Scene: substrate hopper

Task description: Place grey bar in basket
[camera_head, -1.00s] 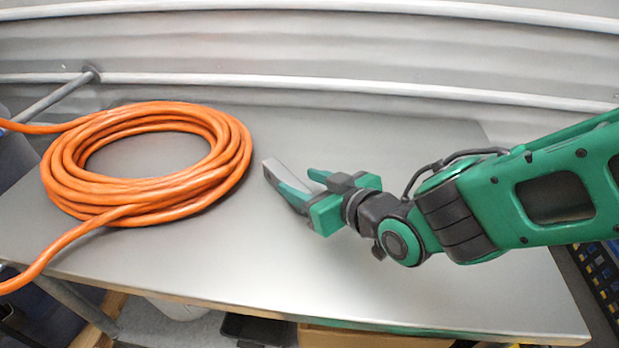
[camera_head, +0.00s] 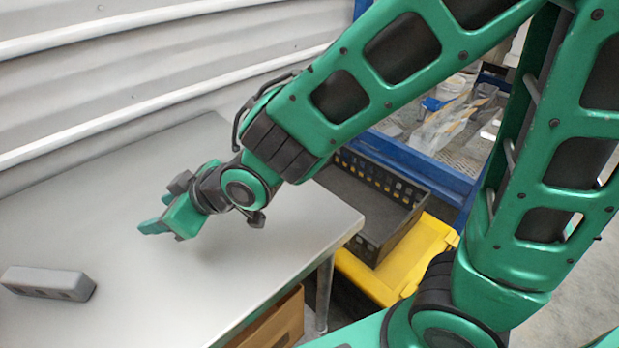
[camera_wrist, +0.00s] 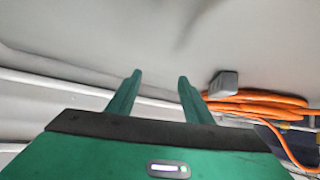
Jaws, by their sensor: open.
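The grey bar (camera_head: 48,283) lies on the metal table at the left of the head view. In the wrist view the grey bar (camera_wrist: 224,85) shows right of the fingers, in front of the orange cable. My gripper (camera_head: 152,227) is over the table, right of the bar and farther back, apart from it. In the wrist view my gripper (camera_wrist: 160,80) has its two green fingers spread with nothing between them. A black basket (camera_head: 368,172) with holed walls stands beyond the table's right end. No object is visible inside its visible part.
The table (camera_head: 150,305) is clear around my gripper. Ridged wall panels run along the table's back. The coiled orange cable (camera_wrist: 255,103) shows in the wrist view.

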